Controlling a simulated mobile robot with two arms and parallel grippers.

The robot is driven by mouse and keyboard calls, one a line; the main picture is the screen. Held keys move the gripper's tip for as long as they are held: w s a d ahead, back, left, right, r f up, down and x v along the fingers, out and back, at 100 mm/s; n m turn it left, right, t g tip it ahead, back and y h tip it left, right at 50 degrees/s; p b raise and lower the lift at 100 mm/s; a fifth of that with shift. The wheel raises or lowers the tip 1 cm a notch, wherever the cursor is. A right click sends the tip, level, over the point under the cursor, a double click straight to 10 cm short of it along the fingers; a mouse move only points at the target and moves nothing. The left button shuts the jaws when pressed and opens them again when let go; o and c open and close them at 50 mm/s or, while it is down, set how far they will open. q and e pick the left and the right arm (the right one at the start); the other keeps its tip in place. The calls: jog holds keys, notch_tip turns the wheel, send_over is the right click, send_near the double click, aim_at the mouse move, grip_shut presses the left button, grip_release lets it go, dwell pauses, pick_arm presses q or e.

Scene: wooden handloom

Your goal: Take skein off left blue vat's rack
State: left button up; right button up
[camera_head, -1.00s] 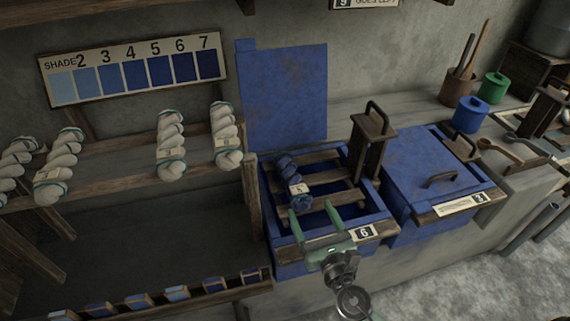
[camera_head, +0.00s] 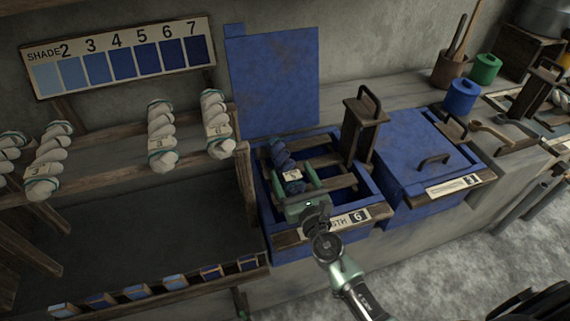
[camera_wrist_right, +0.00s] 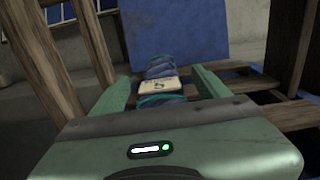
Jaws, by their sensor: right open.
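A dark blue twisted skein (camera_head: 280,154) with a small pale tag lies on the wooden slat rack (camera_head: 318,160) of the left blue vat (camera_head: 375,192). The vat's blue lid (camera_head: 272,80) stands open behind it. My right gripper (camera_head: 297,180) is open at the skein's near end, over the rack. In the right wrist view, the two green fingers stand on either side of the skein (camera_wrist_right: 161,68), with gaps visible, and its tag (camera_wrist_right: 158,86) faces up. The near end of the skein is partly hidden by the gripper body. My left gripper is not in view.
A wooden press block with a handle (camera_head: 364,122) stands at the vat's right side. A closed blue vat (camera_head: 410,150) is to the right. White skeins (camera_head: 162,135) sit on a rail at left, above a wooden strip of blue samples (camera_head: 175,282).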

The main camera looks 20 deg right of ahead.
jog(key=c, duration=1.4)
jog(key=shift+c, duration=0.6)
jog(key=shift+r, duration=0.2)
